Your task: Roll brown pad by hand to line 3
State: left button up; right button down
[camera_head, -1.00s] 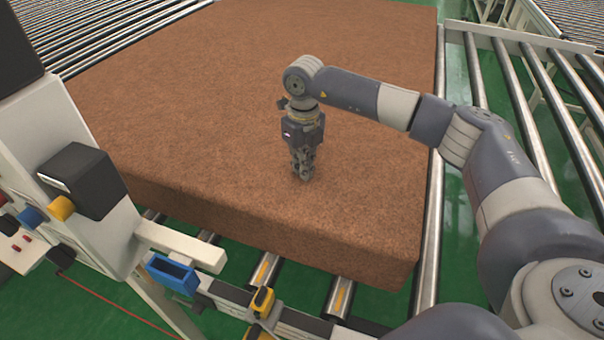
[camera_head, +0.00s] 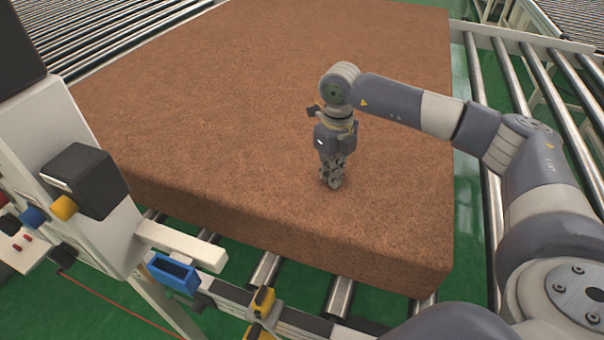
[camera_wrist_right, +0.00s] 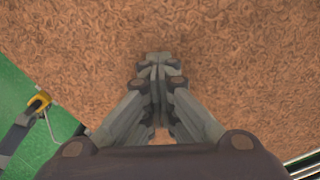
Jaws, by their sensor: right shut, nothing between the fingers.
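The brown pad (camera_head: 240,110) is a thick, flat slab lying on a roller conveyor in the head view. My right gripper (camera_head: 333,186) points straight down onto its top face, in the near right part of the pad. The fingers are shut with nothing between them, and the tips appear to touch the surface. In the right wrist view the closed fingertips (camera_wrist_right: 154,58) are over the brown fibre surface (camera_wrist_right: 240,60). My left gripper is not in view. No line number can be read.
Bare rollers (camera_head: 342,296) show at the pad's near edge. Another roller line (camera_head: 545,90) runs along the right, with green floor between. A white machine post with a black box (camera_head: 85,180) and a blue bracket (camera_head: 173,272) stand at the near left.

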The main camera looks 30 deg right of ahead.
aim_at(412, 205)
jog(key=shift+s+d+f, duration=0.2)
jog(key=shift+s+d, duration=0.6)
jog(key=shift+s, duration=0.25)
jog(key=shift+s+d+f, duration=0.15)
jog(key=shift+s+d, duration=0.65)
jog(key=shift+s, duration=0.2)
jog(key=shift+s+d+b, duration=0.45)
jog(key=shift+s+d, duration=0.8)
jog(key=shift+s, duration=0.15)
jog(key=shift+s+d+b, duration=0.4)
jog(key=shift+s+d, duration=0.8)
jog(key=shift+s, duration=0.2)
jog(key=shift+s+d+b, duration=1.15)
jog(key=shift+s+d, duration=1.1)
jog(key=shift+s, duration=0.3)
jog(key=s+d+b, duration=1.1)
jog(key=s+d, duration=1.2)
jog(key=s, duration=0.2)
jog(key=shift+s, duration=0.4)
jog(key=shift+w, duration=0.1)
